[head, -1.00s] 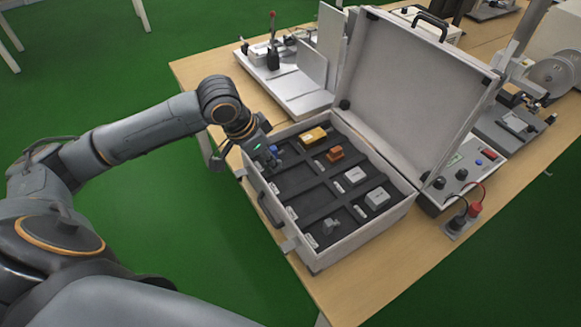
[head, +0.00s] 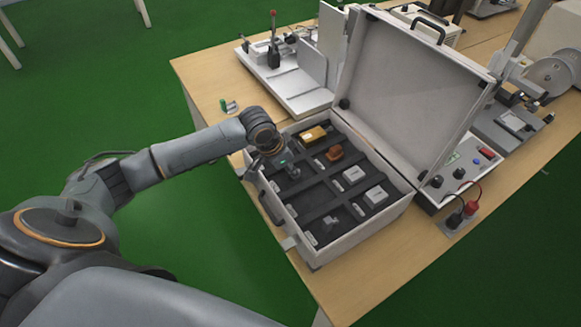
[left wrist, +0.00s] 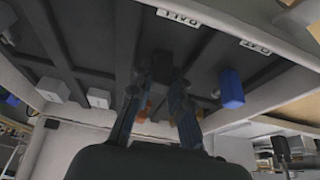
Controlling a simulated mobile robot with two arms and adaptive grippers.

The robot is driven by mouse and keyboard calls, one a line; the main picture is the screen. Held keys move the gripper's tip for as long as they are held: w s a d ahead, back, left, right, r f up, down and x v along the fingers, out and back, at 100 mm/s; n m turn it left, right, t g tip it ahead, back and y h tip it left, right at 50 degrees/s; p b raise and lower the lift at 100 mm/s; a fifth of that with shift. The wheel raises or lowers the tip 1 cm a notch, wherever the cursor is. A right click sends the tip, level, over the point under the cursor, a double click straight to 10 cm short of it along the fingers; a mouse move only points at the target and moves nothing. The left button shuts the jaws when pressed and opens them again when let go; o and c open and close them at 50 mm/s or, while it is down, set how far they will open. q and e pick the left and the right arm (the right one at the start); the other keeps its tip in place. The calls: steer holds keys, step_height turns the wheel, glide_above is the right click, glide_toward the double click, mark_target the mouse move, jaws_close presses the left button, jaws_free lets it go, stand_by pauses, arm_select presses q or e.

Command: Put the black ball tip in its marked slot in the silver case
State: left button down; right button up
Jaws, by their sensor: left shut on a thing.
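The open silver case (head: 350,232) stands on the table, its dark insert divided into compartments. My left gripper (head: 291,171) reaches in over its left side; its fingers (left wrist: 158,88) also show in the left wrist view. They are shut on a small dark thing (left wrist: 162,66), apparently the black ball tip, hard to make out against the dark insert. In the left wrist view a label reading BALL (left wrist: 178,16) lies upside down by a dark compartment beyond the fingers. I cannot tell whether the tip touches the compartment floor. My right gripper is not in view.
A blue piece (left wrist: 232,88) stands in the compartment near the FLAT label (left wrist: 255,46). Yellow (head: 313,135) and orange (head: 334,153) pieces and pale blocks (head: 376,197) sit in other compartments. The raised lid (head: 415,85) rises behind. A small green-and-silver thing (head: 229,106) lies on the table.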

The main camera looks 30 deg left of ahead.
arm_select(q)
steer(key=shift+f, duration=0.15)
steer(key=c, duration=1.3)
jaws_free()
steer(key=shift+o, duration=0.2)
steer(key=shift+r, duration=0.2)
steer(key=v, duration=1.2)
steer(key=shift+b, duration=0.4)
steer(key=shift+s+f, duration=0.1)
